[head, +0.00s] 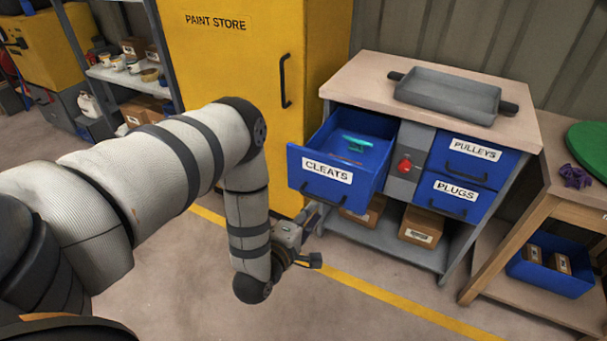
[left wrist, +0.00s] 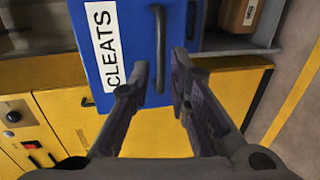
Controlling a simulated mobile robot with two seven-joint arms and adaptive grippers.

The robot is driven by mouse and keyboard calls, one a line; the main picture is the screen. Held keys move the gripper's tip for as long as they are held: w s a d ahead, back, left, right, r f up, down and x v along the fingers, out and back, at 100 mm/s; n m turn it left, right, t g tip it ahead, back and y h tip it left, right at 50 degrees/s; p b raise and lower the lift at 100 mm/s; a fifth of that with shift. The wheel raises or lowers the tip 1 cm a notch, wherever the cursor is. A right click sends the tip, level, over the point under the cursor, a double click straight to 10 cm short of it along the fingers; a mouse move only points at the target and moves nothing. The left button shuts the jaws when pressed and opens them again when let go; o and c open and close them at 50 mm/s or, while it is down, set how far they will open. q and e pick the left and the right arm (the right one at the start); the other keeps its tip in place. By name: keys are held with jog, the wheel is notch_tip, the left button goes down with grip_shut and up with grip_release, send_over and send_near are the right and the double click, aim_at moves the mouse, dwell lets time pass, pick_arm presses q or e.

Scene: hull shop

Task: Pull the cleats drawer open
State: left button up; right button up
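The blue cleats drawer (head: 327,178), labelled CLEATS, stands pulled out from the workbench, with a teal cleat (head: 357,141) inside. Its front (left wrist: 122,45) and dark bar handle (left wrist: 158,50) show close up in the left wrist view. My left gripper (head: 312,240) is just below and in front of the drawer front in the head view. In the left wrist view my left gripper's fingers (left wrist: 160,70) are spread, with the handle ahead of and between their tips. I see no finger closed on the handle. My right gripper is not in view.
Drawers labelled PULLEYS (head: 470,168) and PLUGS (head: 450,196) are shut, beside a red knob (head: 404,165). A grey tray (head: 447,94) lies on the benchtop. The yellow paint store cabinet (head: 235,70) stands left of the bench. The floor in front is clear.

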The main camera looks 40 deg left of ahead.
pick_arm(q)
jog(key=v, duration=0.4)
jog(key=shift+s+d+r, duration=0.1)
jog(key=shift+s, duration=0.3)
jog(key=s+d+f+m+g+h+p, duration=0.1)
jog(key=s+d+f+m+g+h, duration=0.1)
jog(key=s+d+f+m+g, duration=0.35)
jog(key=s+d+f+m+g+h+p, duration=0.1)
jog(key=s+d+f+m+g+h, duration=0.2)
jog(key=s+m, duration=0.4)
jog(key=s+r+m+g, duration=0.2)
jog(key=s+m+g, duration=0.2)
jog(key=s, duration=0.6)
jog(key=s+r+m+g+y, duration=0.1)
jog(key=s+m+g, duration=0.3)
jog(key=s, duration=0.7)
jog(key=shift+d+r+g+p, duration=0.3)
jog(key=shift+r+g+p, duration=0.1)
jog(key=shift+r+g, duration=0.2)
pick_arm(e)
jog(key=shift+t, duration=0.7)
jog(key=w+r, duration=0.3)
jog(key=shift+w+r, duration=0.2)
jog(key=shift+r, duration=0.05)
